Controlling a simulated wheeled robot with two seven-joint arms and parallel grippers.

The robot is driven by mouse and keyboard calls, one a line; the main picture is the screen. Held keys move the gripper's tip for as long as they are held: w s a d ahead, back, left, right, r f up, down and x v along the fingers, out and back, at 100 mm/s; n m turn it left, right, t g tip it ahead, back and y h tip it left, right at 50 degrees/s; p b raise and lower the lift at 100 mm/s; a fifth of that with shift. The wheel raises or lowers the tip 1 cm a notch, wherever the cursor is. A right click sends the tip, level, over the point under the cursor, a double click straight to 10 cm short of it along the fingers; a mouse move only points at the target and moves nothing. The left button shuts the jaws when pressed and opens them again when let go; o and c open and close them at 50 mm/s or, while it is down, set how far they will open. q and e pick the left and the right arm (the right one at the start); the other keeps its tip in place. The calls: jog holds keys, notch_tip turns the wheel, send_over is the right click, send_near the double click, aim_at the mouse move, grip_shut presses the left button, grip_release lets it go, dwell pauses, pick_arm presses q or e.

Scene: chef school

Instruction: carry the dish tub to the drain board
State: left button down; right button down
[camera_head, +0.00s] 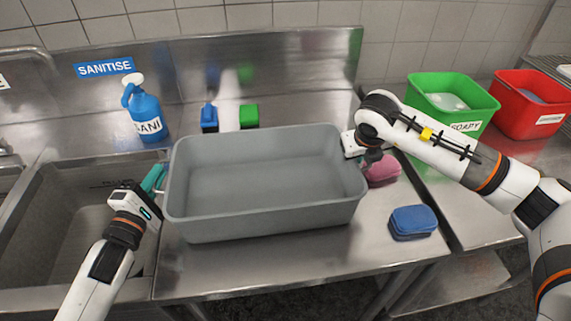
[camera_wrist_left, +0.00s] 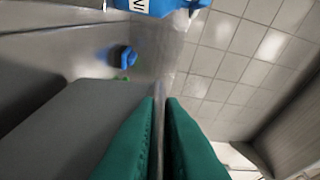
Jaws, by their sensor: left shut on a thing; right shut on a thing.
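The grey dish tub (camera_head: 265,175) is empty and roughly level over the steel counter beside the sink. I cannot tell if its base touches the steel. My left gripper (camera_head: 157,178), with teal fingers, is shut on the tub's left rim. In the left wrist view the fingers (camera_wrist_left: 163,105) are nearly together, with the grey tub (camera_wrist_left: 75,125) beside them. My right gripper (camera_head: 368,158) is shut on the tub's right rim; its fingertips are mostly hidden. The steel surface (camera_head: 330,265) under and in front of the tub may be the drain board; no label shows.
A sink basin (camera_head: 60,225) is at left, with a blue sanitiser bottle (camera_head: 145,112) behind it. Blue (camera_head: 209,118) and green (camera_head: 249,116) items stand behind the tub. Pink (camera_head: 384,170) and blue (camera_head: 413,222) sponges lie right. Green (camera_head: 470,90) and red (camera_head: 520,115) tubs stand further right.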

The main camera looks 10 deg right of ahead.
pick_arm(q)
jog(key=shift+f+b, duration=0.5)
jog(key=shift+f, duration=0.15)
pick_arm(e)
jog(key=shift+f, duration=0.7)
pick_arm(q)
jog(key=c, duration=2)
grip_release()
jog(key=shift+f, duration=0.2)
pick_arm(e)
jog(key=c, duration=2)
grip_release()
jog(key=shift+f, duration=0.2)
pick_arm(q)
jog(key=o, duration=0.5)
jog(key=shift+r, duration=0.15)
pick_arm(e)
jog(key=o, duration=0.5)
jog(key=shift+r, duration=0.15)
pick_arm(q)
jog(key=shift+s, duration=0.1)
jog(key=v, duration=1.2)
pick_arm(e)
jog(key=v, duration=1.2)
jog(key=shift+s, duration=0.1)
jog(key=shift+a, duration=0.1)
